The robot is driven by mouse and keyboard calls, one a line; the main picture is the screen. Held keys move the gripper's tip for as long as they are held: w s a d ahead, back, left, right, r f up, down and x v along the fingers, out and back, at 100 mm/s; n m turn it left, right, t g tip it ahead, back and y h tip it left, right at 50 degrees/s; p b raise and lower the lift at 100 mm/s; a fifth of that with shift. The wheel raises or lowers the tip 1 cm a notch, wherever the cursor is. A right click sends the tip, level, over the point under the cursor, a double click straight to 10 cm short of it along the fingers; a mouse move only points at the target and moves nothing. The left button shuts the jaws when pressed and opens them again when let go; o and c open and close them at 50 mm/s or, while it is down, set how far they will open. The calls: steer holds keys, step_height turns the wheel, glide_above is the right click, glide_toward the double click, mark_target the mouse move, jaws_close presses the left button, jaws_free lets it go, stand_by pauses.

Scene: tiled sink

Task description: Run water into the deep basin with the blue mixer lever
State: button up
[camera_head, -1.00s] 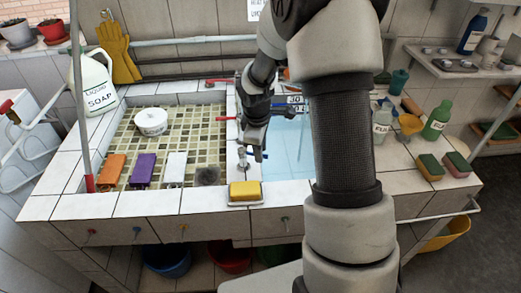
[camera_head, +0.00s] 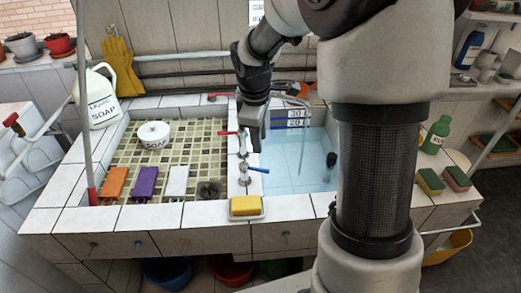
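The blue mixer lever (camera_head: 259,170) sticks out to the right from a metal mixer body (camera_head: 244,175) on the tiled divider, behind the yellow sponge. A red lever (camera_head: 230,132) stands farther back on the same divider, pointing left. The deep basin (camera_head: 300,181) is right of the divider, with a pale blue inside and a depth scale (camera_head: 297,113) on its back wall. My gripper (camera_head: 254,148) points down over the divider, behind and above the blue lever, apparently clear of it. Its finger gap cannot be made out. My arm hides the basin's right side.
A yellow sponge (camera_head: 245,205) sits at the front of the divider.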

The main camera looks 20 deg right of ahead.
steer(key=shift+s+a+r, duration=0.1)
steer(key=shift+s+r, duration=0.1)
steer(key=shift+r, duration=0.8)
steer(key=shift+s+a+r, duration=0.1)
steer(key=shift+s+r, duration=0.05)
steer(key=shift+r, duration=0.85)
stand_by(5.9)
